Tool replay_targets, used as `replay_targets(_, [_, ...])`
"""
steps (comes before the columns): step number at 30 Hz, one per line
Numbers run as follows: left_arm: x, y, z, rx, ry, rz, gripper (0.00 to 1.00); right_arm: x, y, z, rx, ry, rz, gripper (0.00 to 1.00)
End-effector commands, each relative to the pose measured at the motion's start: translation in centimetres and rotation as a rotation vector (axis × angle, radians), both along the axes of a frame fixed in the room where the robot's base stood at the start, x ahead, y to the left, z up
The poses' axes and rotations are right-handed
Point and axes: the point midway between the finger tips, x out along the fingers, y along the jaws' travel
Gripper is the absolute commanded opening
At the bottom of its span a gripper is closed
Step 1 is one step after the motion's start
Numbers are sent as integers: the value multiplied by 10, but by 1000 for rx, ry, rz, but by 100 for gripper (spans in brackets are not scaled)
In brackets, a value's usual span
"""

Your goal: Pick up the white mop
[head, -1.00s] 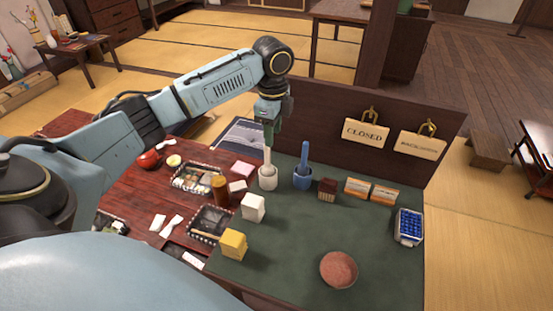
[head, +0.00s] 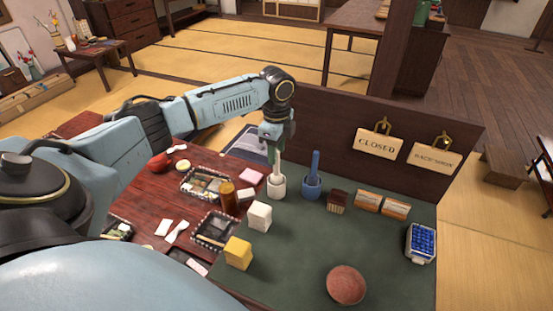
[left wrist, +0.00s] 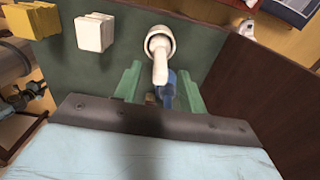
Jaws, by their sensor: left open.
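The white mop (head: 279,157) stands upright in a white cup-like holder (head: 276,189) on the dark green mat (head: 300,240). In the left wrist view the white mop (left wrist: 160,68) points toward the camera from its round holder (left wrist: 158,36). My left gripper (head: 277,145) is above the holder at the top of the mop handle. In the left wrist view its green fingers (left wrist: 160,92) are apart, with the handle end between or just ahead of them. I cannot tell whether they touch it. My right gripper is not in view.
A blue mop (head: 314,168) in a blue holder stands close on the right. A brown brush (head: 337,201) and orange-white boxes (head: 382,204) are further right. White (head: 259,216) and yellow blocks (head: 238,253) stand in front. A dark upright panel (head: 330,120) rises behind.

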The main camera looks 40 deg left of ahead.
Motion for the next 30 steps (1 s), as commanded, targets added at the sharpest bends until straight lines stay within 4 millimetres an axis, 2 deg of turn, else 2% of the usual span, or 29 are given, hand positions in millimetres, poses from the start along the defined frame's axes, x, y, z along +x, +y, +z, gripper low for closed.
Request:
replay_targets(3, [-1, 0, -19, 0, 2, 1, 41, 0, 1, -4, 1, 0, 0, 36])
replay_targets(6, [-1, 0, -27, 1, 0, 0, 41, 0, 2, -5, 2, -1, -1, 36])
replay_targets(14, [-1, 0, -28, 1, -1, 0, 40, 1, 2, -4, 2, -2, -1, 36])
replay_targets(23, [-1, 0, -28, 1, -1, 0, 0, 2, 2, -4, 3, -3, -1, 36])
replay_targets(30, [0, 0, -27, 0, -1, 0, 0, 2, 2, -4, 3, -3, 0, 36])
